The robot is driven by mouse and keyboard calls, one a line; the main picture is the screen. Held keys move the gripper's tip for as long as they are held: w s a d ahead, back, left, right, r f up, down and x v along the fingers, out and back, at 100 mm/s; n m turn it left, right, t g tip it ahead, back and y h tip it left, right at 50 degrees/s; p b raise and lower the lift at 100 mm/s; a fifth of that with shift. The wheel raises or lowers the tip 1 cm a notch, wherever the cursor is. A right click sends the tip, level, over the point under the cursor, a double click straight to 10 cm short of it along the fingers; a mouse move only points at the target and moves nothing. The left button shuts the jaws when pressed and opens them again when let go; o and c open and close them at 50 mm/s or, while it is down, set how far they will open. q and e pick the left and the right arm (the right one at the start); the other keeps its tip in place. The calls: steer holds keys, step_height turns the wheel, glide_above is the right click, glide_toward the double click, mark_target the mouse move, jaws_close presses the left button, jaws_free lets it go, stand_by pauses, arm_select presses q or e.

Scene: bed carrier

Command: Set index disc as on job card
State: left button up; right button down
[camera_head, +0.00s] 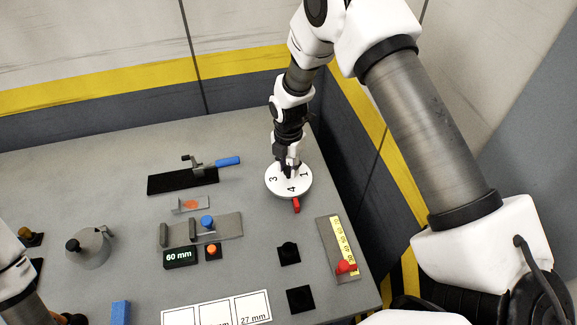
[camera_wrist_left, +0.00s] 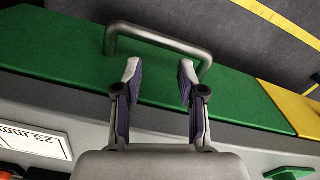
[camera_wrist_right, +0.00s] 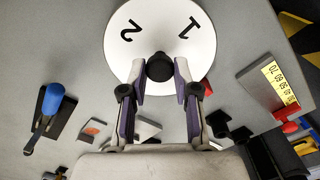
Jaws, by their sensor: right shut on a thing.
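The index disc (camera_head: 276,190) is a white round plate with black numbers near the far right of the bench. The 4 is the number closest to the red pointer (camera_head: 297,205) at its front edge; 3 is at left and 1 at right. My right gripper (camera_head: 288,168) is over the disc, shut on its black knob (camera_wrist_right: 160,67). In the right wrist view, the disc (camera_wrist_right: 160,25) shows 2 and 1. My left gripper (camera_wrist_left: 158,78) is open and empty by a grey bar handle (camera_wrist_left: 160,38) on a green surface. The job card's writing is not readable.
White cards (camera_head: 220,309) lie at the front edge. A 60 mm display (camera_head: 180,257), a slide fixture (camera_head: 228,226), a blue-handled clamp (camera_head: 228,161), black blocks (camera_head: 289,253) and a scale with red knob (camera_head: 336,245) stand nearby. A wall closes the right side.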

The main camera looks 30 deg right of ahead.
mark_target(288, 169)
steer(key=shift+s+f+n, duration=0.15)
steer(key=shift+s+n, duration=0.1)
steer(key=shift+n, duration=0.05)
steer(key=c, duration=0.9)
jaws_free()
steer(key=shift+w, duration=0.1)
steer(key=shift+o, duration=0.2)
steer(key=shift+w+r, duration=0.15)
steer(key=shift+r, duration=0.4)
step_height(288, 169, up, 11)
